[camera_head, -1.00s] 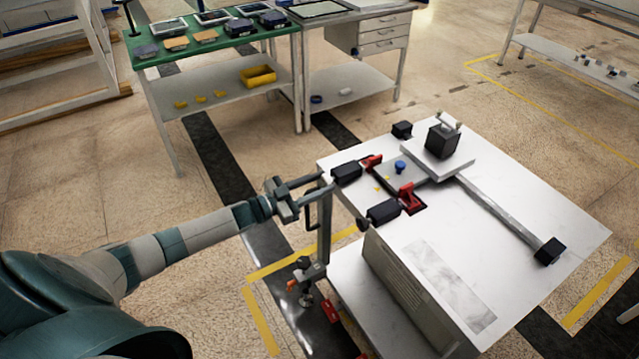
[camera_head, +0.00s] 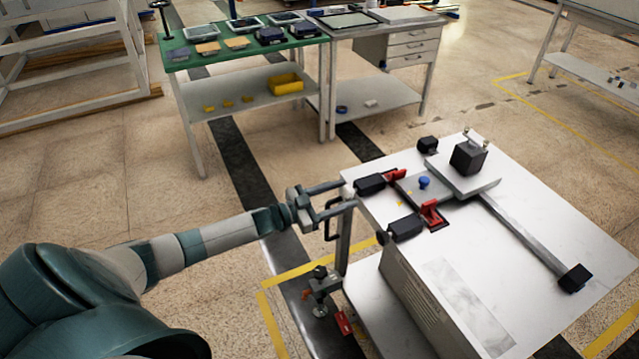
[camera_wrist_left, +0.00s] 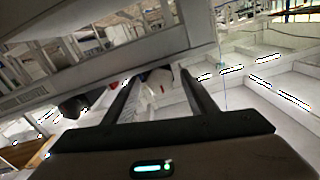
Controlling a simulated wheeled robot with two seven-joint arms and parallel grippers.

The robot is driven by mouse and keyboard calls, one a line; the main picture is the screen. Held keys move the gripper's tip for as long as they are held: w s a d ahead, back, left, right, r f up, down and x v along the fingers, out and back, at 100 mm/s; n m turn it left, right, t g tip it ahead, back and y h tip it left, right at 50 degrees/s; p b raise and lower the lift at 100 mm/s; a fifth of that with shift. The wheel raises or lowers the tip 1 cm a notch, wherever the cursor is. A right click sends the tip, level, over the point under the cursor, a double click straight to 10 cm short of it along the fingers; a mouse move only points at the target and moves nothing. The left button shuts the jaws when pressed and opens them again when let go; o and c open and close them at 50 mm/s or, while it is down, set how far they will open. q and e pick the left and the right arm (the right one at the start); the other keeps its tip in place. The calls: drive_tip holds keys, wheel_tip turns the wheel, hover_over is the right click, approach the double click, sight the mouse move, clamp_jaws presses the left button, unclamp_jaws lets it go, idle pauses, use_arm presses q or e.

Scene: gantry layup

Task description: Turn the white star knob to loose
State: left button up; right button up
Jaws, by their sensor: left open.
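The white star knob (camera_head: 347,192) is a small pale shape at the near left corner of the white cart's top, beside a black block. My left gripper (camera_head: 350,194) is open, with one finger on each side of the knob. I cannot tell whether either finger touches it. In the left wrist view, a white shape that looks like the knob (camera_wrist_left: 160,76) shows between the two dark fingers, near their tips. The knob's star outline and any setting marks are too small to read. My right gripper is not in view.
The white cart top (camera_head: 545,215) holds black blocks, red clamps (camera_head: 430,213), a blue knob (camera_head: 424,182) and a long rail. A black knob (camera_head: 382,238) sits on its near edge. A green-topped table (camera_head: 245,50) stands behind.

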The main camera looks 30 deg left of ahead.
use_arm(q)
drive_tip(key=shift+s+a+f, duration=0.15)
drive_tip(key=shift+s+a, duration=0.15)
drive_tip(key=shift+s, duration=0.2)
drive_tip(key=b+v, duration=0.3)
drive_tip(key=v, duration=1.3)
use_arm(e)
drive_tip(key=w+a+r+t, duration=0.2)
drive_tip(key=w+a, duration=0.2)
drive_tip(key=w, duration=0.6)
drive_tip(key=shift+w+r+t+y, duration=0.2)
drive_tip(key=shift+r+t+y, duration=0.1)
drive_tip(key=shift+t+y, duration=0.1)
use_arm(q)
drive_tip(key=shift+s, duration=0.1)
